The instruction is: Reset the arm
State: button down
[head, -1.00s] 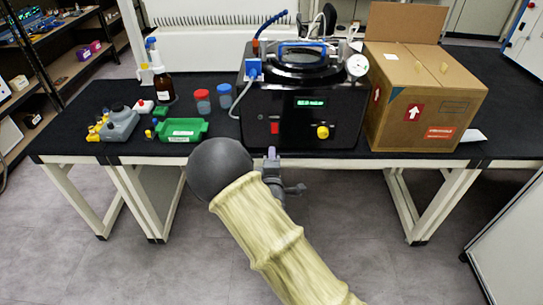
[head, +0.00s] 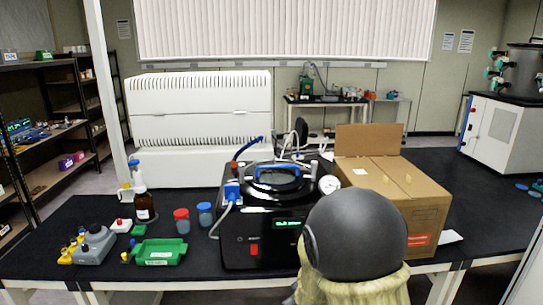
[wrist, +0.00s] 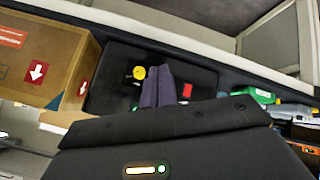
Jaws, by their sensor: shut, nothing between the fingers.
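My arm, with a dark round joint and a cream sleeve, rises in the lower right of the head view, in front of the black freeze dryer (head: 262,222) and the cardboard box (head: 425,200). My gripper is hidden behind the arm in the head view. In the wrist view my gripper (wrist: 166,72) shows as two dark fingers close together, shut and empty. The box (wrist: 45,60) is at the left there.
The black bench (head: 60,215) holds a green tray (head: 160,252), a grey device (head: 93,244), a brown bottle (head: 144,207), and red-capped (head: 182,220) and blue-capped (head: 205,213) jars. A shelf (head: 50,140) stands at left. A white cabinet (head: 500,132) stands at far right.

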jog(key=s+d+r+m+g+p, duration=0.1)
jog(key=s+d+r+m+g, duration=0.2)
jog(key=s, duration=0.6)
jog(key=s+d+r+m+g+p, duration=0.2)
jog(key=s+d+r+m+g, duration=0.1)
jog(key=s, duration=0.6)
jog(key=shift+d+r, duration=0.4)
jog(key=shift+r, duration=0.5)
jog(key=c, duration=2.1)
grip_release()
